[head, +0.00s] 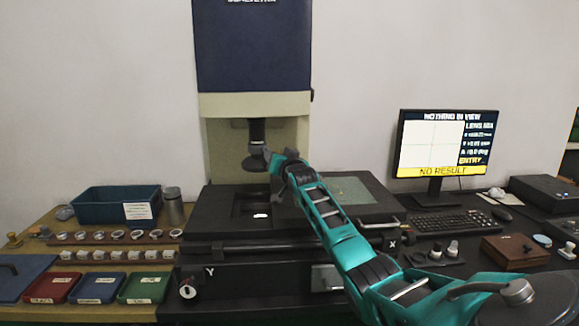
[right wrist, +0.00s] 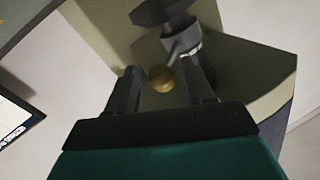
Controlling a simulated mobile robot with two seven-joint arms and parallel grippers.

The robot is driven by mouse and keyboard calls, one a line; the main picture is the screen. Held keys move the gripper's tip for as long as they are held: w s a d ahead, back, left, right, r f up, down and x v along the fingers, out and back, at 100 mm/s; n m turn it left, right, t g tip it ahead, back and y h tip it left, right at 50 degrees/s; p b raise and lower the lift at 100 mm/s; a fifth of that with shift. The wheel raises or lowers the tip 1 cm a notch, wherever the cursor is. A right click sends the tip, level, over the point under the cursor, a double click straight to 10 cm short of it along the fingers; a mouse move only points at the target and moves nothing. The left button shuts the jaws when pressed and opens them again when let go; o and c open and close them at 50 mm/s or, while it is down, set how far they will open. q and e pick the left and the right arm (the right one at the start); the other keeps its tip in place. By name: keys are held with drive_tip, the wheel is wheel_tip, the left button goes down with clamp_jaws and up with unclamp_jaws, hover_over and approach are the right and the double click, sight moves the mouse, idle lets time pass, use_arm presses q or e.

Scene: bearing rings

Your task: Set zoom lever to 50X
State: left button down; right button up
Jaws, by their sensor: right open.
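The zoom lever (right wrist: 173,57) is a short rod with a round brass knob (right wrist: 162,79), standing out from the pale ring under the dark lens barrel (right wrist: 165,15) in the right wrist view. My right gripper (right wrist: 163,66) is open, one finger on each side of the knob in the picture. I cannot tell whether either finger touches it. In the head view my right gripper (head: 272,159) is at the lens (head: 256,143) of the measuring machine (head: 254,45), and hides the lever. The scale marks cannot be read. My left gripper is out of view.
The machine's stage (head: 345,190) lies just below my right arm. A monitor (head: 441,144) at the right reads "NOTHING IN VIEW" and "NO RESULT"; its smaller text is blurred. A blue bin (head: 100,206), rows of rings (head: 117,235) and coloured trays (head: 98,286) are at the left.

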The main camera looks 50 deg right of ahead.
drive_tip(key=v, duration=1.2)
drive_tip(key=shift+d, duration=0.1)
idle(0.4)
drive_tip(key=s+a+f+n+g+y, duration=0.2)
drive_tip(key=s+a+f+n+y, duration=0.3)
drive_tip(key=a+f, duration=0.85)
drive_tip(key=s+a+f+n+g+y, duration=0.15)
drive_tip(key=s+a+f+n, duration=0.4)
drive_tip(key=a+f, duration=0.8)
drive_tip(key=s+a+f+n+g+y, duration=0.1)
drive_tip(key=s+a+f+g+y, duration=0.1)
drive_tip(key=s+a+f, duration=0.5)
drive_tip(key=s+a+y, duration=0.1)
drive_tip(key=s+a, duration=0.3)
drive_tip(key=s, duration=0.2)
drive_tip(key=shift+s+f, duration=0.2)
drive_tip(key=shift+s, duration=0.2)
